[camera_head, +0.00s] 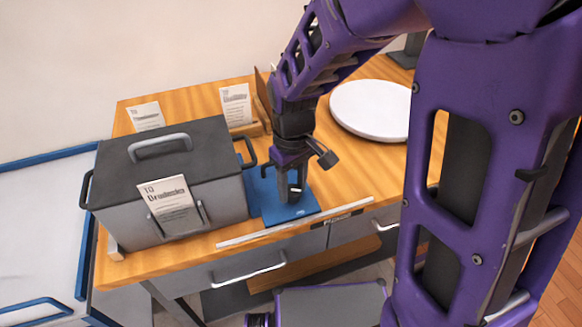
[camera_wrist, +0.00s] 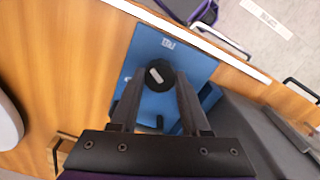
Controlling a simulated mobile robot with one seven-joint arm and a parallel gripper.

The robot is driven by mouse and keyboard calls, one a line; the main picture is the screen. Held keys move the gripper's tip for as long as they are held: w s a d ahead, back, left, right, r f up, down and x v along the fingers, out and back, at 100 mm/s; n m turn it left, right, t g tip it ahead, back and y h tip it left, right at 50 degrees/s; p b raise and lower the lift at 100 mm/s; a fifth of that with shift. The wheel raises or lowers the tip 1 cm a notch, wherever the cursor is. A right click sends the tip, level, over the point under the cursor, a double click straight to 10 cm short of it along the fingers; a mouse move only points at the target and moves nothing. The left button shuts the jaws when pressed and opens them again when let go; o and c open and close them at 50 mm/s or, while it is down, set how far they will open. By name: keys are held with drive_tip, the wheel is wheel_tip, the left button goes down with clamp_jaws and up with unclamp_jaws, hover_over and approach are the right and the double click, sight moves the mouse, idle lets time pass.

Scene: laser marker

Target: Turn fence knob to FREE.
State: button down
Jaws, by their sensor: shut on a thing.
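The black round knob (camera_wrist: 157,76) with a white pointer mark sits on a blue plate (camera_wrist: 146,48) in the wrist view. The white mark lies at a slant. My gripper (camera_wrist: 157,86) has its two fingers on either side of the knob, shut on it. In the head view my gripper (camera_head: 292,193) points down over the blue plate (camera_head: 266,203), and its fingers largely hide the knob. A small white marking near the plate's front edge is too small to read.
A grey lidded box (camera_head: 170,185) with a paper tag stands close left of the blue plate. A white round disc (camera_head: 372,109) lies behind to the right. A pale strip (camera_head: 290,226) runs along the table's front edge, above the drawers.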

sight(293, 190)
drive_tip(key=m, duration=0.5)
drive_tip(key=shift+m+p, duration=0.3)
drive_tip(key=shift+p, duration=0.1)
drive_tip(key=m, duration=0.5)
drive_tip(key=shift+m+p, duration=0.3)
drive_tip(key=shift+p, duration=0.1)
drive_tip(key=shift+m, duration=0.3)
drive_tip(key=shift+c, duration=1.9)
unclamp_jaws()
drive_tip(key=shift+r, duration=0.1)
wheel_tip(293, 190, up, 17)
drive_tip(key=p, duration=0.2)
drive_tip(key=shift+r+p, duration=0.15)
drive_tip(key=shift+p, duration=0.25)
